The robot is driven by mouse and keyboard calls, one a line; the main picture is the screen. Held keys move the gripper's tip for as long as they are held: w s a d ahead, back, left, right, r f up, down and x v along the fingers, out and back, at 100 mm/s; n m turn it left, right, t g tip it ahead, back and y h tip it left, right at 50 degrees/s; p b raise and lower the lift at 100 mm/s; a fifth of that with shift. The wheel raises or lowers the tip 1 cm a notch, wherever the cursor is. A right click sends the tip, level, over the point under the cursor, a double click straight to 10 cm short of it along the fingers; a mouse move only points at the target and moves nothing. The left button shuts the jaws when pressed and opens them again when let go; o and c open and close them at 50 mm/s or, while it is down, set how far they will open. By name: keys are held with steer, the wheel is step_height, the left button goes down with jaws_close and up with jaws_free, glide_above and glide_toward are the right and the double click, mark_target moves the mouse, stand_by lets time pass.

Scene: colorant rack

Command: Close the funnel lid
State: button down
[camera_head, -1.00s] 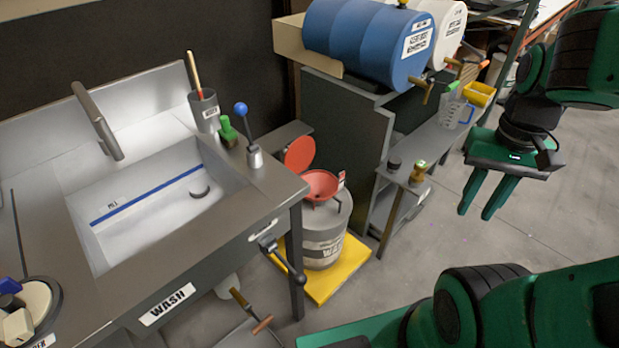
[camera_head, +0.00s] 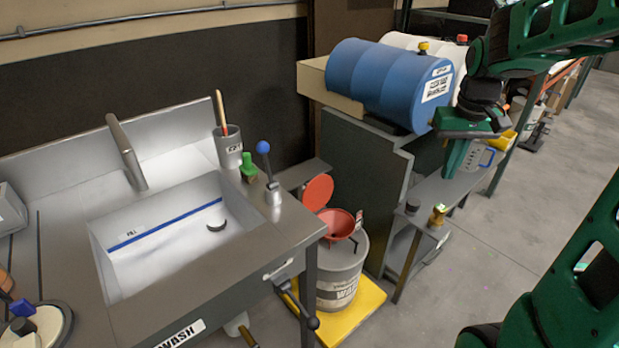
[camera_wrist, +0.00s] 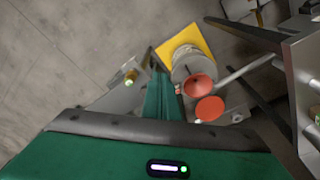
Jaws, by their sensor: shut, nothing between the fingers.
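The red funnel (camera_head: 341,224) sits on top of the grey waste drum (camera_head: 342,272). Its round red lid (camera_head: 318,192) stands open, tilted up on the far left side of the funnel. In the wrist view the funnel (camera_wrist: 199,87) and the lid (camera_wrist: 209,108) lie just right of the fingers. My gripper (camera_head: 452,172) is shut and empty, pointing down, above and to the right of the funnel and apart from it. In the wrist view my fingers (camera_wrist: 160,95) are together.
The drum stands on a yellow base (camera_head: 368,303) between the sink bench (camera_head: 255,245) and a narrow shelf (camera_head: 440,195) holding small items. A blue barrel (camera_head: 390,85) lies on the dark cabinet behind. A blue-knobbed lever (camera_head: 264,149) rises at the sink corner. Open floor is at right.

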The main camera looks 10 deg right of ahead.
steer(key=w+a+f+n, duration=0.2)
steer(key=w+a, duration=0.1)
steer(key=w, duration=1)
steer(key=n+t+y, duration=0.3)
steer(key=n, duration=0.4)
glide_above(315, 191)
steer(key=w+a, duration=0.1)
steer(key=w, duration=0.4)
step_height(315, 191, down, 20)
steer(key=r, duration=0.1)
step_height(315, 191, down, 10)
steer(key=shift+w+r, duration=0.15)
steer(key=shift+w, duration=0.05)
steer(key=shift+a, duration=0.15)
